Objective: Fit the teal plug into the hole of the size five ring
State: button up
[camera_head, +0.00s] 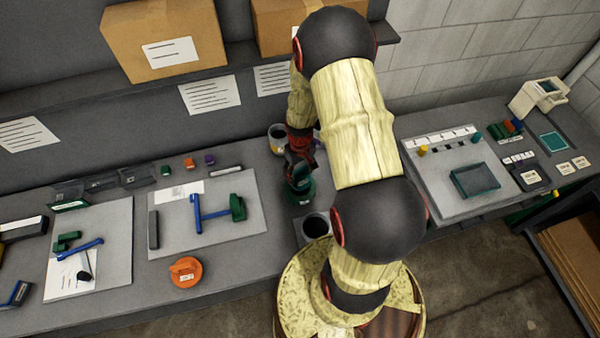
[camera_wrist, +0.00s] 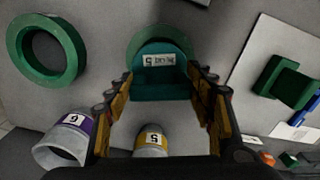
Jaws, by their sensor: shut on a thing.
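My gripper (camera_wrist: 161,100) is shut on the teal plug (camera_wrist: 160,88), which carries a white label with a 5. A rounder green part (camera_wrist: 160,36) shows just beyond the plug; I cannot tell whether it belongs to it. In the head view my gripper (camera_head: 299,168) is at mid-bench, with the green piece (camera_head: 300,192) under it. A grey cylinder with a yellow band marked 5 (camera_wrist: 151,140) stands below the plug in the wrist view. I cannot tell whether the plug touches the bench. A green open ring (camera_wrist: 75,45) lies at upper left, its size unread.
A grey cylinder with a purple band marked 6 (camera_wrist: 62,145) stands at lower left. A dark round opening (camera_head: 316,227) is near the bench front. An orange disc (camera_head: 186,272) and a board with a blue-and-green clamp (camera_head: 165,240) lie left. My arm hides part of the bench.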

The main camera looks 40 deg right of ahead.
aim_at(300, 178)
jog(key=shift+f, duration=0.15)
jog(key=shift+f+b, duration=0.35)
jog(key=shift+f+b, duration=0.75)
jog(key=shift+f, duration=0.25)
